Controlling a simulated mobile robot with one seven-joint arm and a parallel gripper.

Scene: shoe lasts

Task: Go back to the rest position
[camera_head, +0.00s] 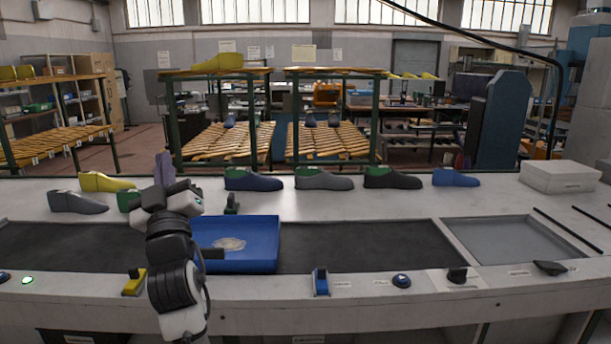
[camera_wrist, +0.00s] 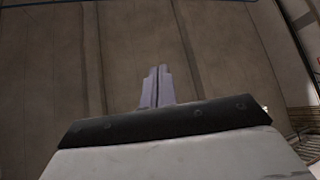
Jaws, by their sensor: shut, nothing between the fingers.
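My gripper (camera_head: 164,160) is raised above the left part of the workbench, with its pale purple fingers pointing up. In the wrist view its fingers (camera_wrist: 157,76) lie together, shut and empty, against a plain brownish wall. My arm rises from the front edge of the bench, left of the middle, and covers part of the blue tray (camera_head: 268,232) and part of a green last (camera_head: 126,201).
Lasts stand along the back of the bench: yellow (camera_head: 104,182), grey (camera_head: 76,202), blue (camera_head: 253,180), green-topped grey (camera_head: 323,180), black (camera_head: 391,179) and another blue (camera_head: 455,178). A white box (camera_head: 558,177) stands at the right. The dark belt (camera_head: 360,245) right of the tray is clear.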

